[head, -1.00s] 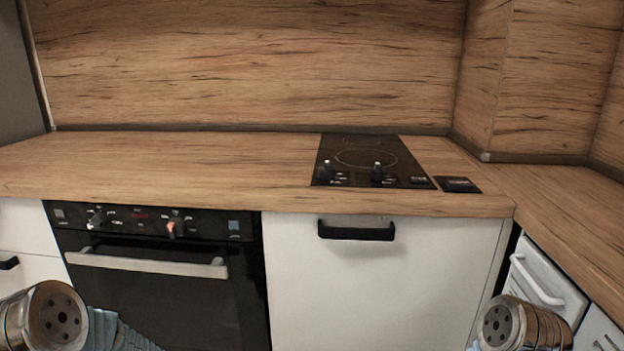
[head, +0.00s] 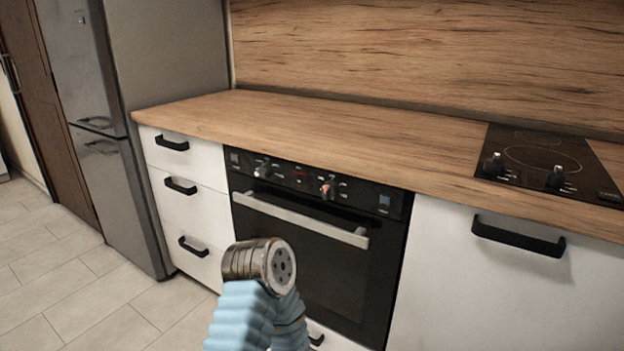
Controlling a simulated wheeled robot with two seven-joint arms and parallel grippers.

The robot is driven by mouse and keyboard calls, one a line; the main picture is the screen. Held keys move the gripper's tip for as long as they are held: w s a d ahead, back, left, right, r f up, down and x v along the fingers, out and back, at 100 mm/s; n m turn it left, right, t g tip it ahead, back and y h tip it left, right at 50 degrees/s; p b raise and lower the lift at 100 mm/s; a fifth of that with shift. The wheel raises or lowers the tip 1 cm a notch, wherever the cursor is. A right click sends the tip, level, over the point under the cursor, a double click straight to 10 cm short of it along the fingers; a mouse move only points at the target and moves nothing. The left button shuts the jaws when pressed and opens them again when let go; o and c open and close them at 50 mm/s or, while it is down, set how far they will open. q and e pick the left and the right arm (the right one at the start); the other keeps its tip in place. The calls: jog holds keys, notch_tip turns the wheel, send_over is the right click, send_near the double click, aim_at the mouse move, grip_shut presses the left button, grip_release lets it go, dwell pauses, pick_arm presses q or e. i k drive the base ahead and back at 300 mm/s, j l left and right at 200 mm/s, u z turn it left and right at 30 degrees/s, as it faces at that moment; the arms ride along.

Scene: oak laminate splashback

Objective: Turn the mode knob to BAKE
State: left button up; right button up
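The black built-in oven (head: 310,260) stands near the middle of the head view, with a control panel along its top. The panel has a left knob (head: 262,172) and a right knob (head: 327,191), the right one with a reddish mark. The panel's lettering is too small to read, so I cannot tell which is the mode knob or where it points. Part of an arm of mine, most likely the left, rises in front of the oven's lower left, apart from the knobs. No fingers of either gripper show.
The oven's handle bar (head: 300,218) runs below the panel. White drawers (head: 180,207) and a grey fridge (head: 125,200) stand to the left, with open tiled floor (head: 80,290) before them. A cooktop (head: 540,165) with its own knobs is at right. The wooden counter (head: 340,135) is otherwise clear.

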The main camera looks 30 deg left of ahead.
aim_at(265, 170)
jog(key=u, duration=1.3)
